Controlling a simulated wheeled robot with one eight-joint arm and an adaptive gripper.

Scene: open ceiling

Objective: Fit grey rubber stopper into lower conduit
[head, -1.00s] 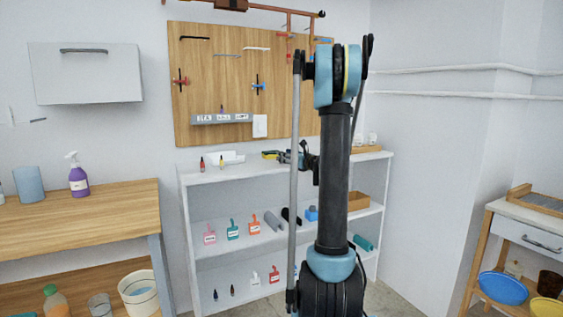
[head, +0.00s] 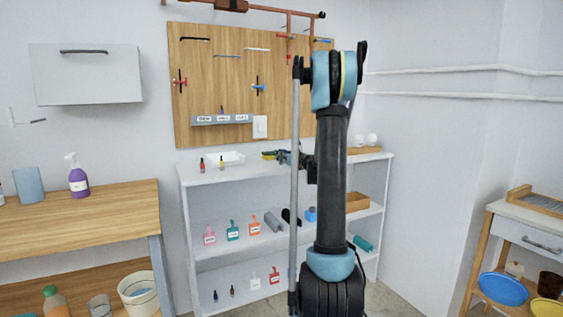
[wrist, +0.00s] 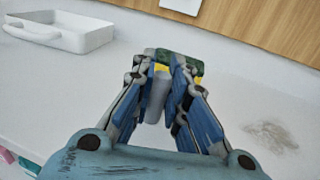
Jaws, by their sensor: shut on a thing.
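My gripper (wrist: 172,72) is over the white top of the shelf unit, with its blue fingers drawn together. Two white conduits run along the right wall; the lower conduit (head: 470,94) is well to the right of my gripper. Its opening cannot be made out.
A white tray (wrist: 62,34) stands on the shelf top, left of my gripper. A dark smudge (wrist: 270,135) marks the surface at right. The wooden pegboard (head: 225,75) rises behind. The shelf unit (head: 187,185) holds several tagged items below. A side table (head: 515,213) stands at right.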

